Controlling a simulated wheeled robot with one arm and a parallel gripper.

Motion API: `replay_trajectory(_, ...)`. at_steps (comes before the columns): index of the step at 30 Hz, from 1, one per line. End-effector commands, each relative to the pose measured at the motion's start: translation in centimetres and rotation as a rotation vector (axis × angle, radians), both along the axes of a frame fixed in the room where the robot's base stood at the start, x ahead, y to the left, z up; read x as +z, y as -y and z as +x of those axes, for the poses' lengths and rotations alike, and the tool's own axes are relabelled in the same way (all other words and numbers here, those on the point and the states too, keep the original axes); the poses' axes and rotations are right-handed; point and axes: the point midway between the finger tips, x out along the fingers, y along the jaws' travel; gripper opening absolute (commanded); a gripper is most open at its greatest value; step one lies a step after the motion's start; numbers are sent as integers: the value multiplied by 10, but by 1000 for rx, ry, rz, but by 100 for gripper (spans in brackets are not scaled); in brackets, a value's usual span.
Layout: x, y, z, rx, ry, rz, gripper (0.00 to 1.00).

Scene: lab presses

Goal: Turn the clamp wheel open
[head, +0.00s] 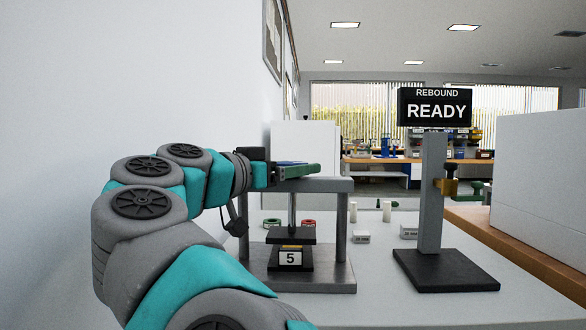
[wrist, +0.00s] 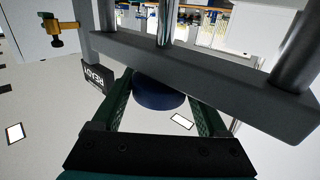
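The clamp wheel is a dark blue disc on top of a grey press frame. In the wrist view the wheel (wrist: 160,94) lies between my two green fingers; in the head view only a thin blue edge (head: 297,163) shows above a finger. My gripper (head: 302,171) is level with the wheel, its fingers spread apart on either side of it. In the wrist view my gripper (wrist: 159,84) looks open around the wheel; whether the fingers touch the rim is unclear. The press (head: 343,230) has a central screw and a dark plate above a block marked 5.
A black sign (head: 435,108) reading REBOUND READY stands on a grey post at right, with a brass fitting (head: 447,187). Small white, red and green items lie behind the press. A white wall is close on the left. A large white box (head: 540,200) stands at right.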

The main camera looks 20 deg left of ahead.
Motion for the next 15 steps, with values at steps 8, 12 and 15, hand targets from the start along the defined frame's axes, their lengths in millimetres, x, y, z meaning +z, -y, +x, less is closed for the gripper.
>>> replay_trajectory(8,0,0,0,0,0,0,44)
replay_trajectory(12,0,0,0,0,0,0,28)
replay_trajectory(15,0,0,0,0,0,0,18)
